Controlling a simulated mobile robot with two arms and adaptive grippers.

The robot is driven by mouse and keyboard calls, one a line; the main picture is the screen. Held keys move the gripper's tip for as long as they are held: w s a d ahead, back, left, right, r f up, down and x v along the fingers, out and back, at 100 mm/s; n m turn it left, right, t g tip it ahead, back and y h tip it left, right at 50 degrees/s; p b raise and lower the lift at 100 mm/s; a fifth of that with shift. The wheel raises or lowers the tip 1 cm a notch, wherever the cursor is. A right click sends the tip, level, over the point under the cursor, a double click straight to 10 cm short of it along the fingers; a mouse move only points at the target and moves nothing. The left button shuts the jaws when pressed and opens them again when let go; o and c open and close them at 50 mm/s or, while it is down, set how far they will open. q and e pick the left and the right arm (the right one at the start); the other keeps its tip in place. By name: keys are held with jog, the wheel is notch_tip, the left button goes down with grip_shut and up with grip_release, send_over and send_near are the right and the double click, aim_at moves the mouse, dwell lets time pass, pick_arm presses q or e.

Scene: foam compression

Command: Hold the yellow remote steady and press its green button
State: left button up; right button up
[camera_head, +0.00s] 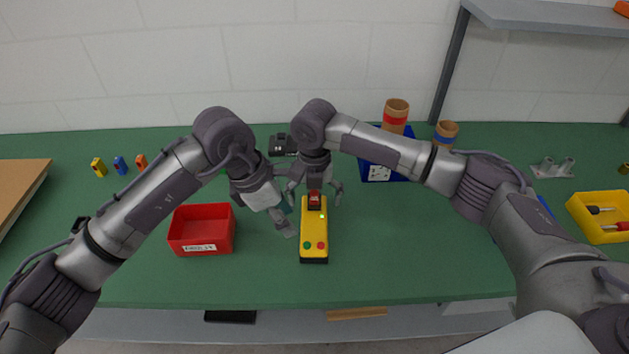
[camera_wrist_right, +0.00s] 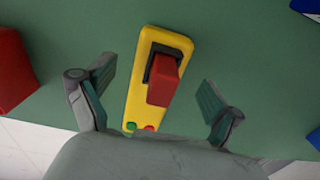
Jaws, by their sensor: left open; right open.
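The yellow remote (camera_head: 314,232) lies on the green table in front of me. Near its lower end are a green button (camera_head: 307,245) and a red button (camera_head: 321,245); a red switch cover (camera_head: 314,199) sits at its far end. My right gripper (camera_head: 314,198) is open above that far end, its fingers on either side. In the right wrist view the remote (camera_wrist_right: 155,95) passes between its open fingers, with clear gaps, and the green button (camera_wrist_right: 131,126) shows near the palm. My left gripper (camera_head: 288,220) is open beside the remote's left side, apart from the buttons.
A red bin (camera_head: 202,245) stands left of the remote. A blue bin (camera_head: 372,175) with cardboard tubes is behind, partly hidden by my right arm. A yellow tray (camera_head: 590,235) with tools is far right. The table in front and right of the remote is clear.

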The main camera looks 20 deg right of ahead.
aim_at(305, 246)
jog(key=shift+f, duration=1.2)
jog(key=c, duration=1.5)
pick_arm(q)
grip_shut()
pick_arm(e)
jog(key=shift+r, duration=0.1)
pick_arm(q)
jog(key=shift+s+d+f+m+t+h, duration=0.15)
jog(key=shift+d+f+m+t+h, duration=0.5)
jog(key=shift+f, duration=0.55)
jog(key=shift+s+d+f+m+t+h, duration=0.15)
jog(key=shift+d+f+m+t+h, duration=0.45)
jog(key=shift+f+h, duration=0.45)
jog(key=shift+s+d+f+m+t+h, duration=0.15)
jog(key=shift+d+f+m+t+h, duration=0.45)
jog(key=shift+f, duration=0.75)
